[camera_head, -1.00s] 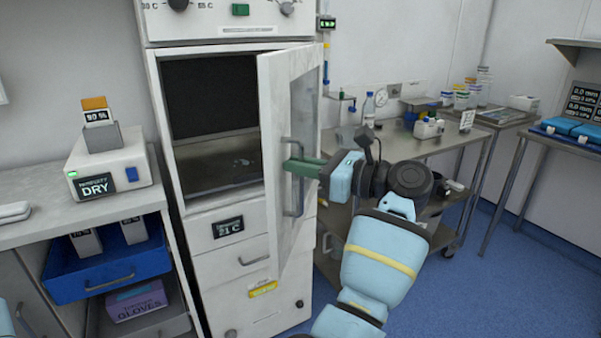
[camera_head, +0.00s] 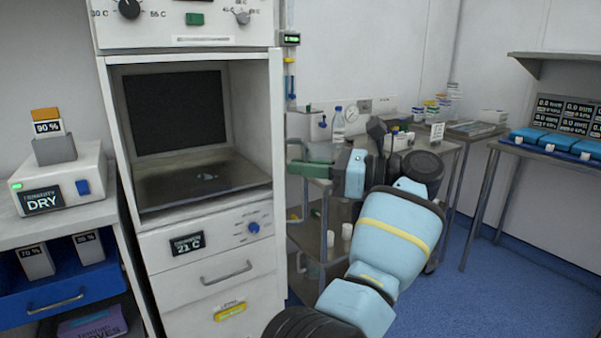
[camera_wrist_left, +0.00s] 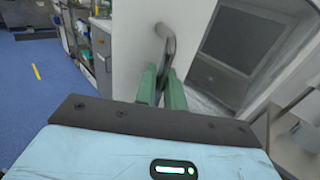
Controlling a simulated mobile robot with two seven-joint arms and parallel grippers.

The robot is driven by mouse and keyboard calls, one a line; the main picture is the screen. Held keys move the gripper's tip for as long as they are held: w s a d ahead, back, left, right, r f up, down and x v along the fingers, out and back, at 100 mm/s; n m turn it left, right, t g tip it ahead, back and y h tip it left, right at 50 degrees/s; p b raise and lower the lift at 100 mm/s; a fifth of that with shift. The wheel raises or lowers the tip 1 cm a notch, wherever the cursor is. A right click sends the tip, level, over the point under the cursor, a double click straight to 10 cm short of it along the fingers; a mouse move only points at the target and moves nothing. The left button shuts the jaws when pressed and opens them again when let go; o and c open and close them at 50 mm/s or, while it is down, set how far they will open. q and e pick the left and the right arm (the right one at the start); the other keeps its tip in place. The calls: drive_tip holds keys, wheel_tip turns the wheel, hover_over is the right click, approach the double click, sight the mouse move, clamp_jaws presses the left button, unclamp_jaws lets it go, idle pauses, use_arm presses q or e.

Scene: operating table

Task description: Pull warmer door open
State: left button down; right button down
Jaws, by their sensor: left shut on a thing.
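The warmer (camera_head: 205,250) is a white cabinet at the left of the head view. Its upper compartment (camera_head: 190,180) is uncovered, with a dark back panel and a bare-looking shelf. The door is swung wide and nearly edge-on in the head view; its white panel (camera_wrist_left: 135,40) shows in the left wrist view. My left gripper (camera_head: 312,169), with green fingers, is right of the compartment opening. In the left wrist view its fingers (camera_wrist_left: 162,88) are shut on the metal door handle (camera_wrist_left: 166,45). My right gripper is not in view.
A steel trolley (camera_head: 310,230) with bottles stands behind my left arm. A side table (camera_head: 500,145) with blue trays is at the far right. A humidity unit (camera_head: 60,185) and blue drawer (camera_head: 50,295) are at the left. Blue floor (camera_head: 480,280) is clear at the lower right.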

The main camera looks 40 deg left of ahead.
use_arm(q)
drive_tip(key=shift+w, duration=0.1)
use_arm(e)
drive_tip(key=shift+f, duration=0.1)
use_arm(q)
drive_tip(key=c, duration=1.9)
unclamp_jaws()
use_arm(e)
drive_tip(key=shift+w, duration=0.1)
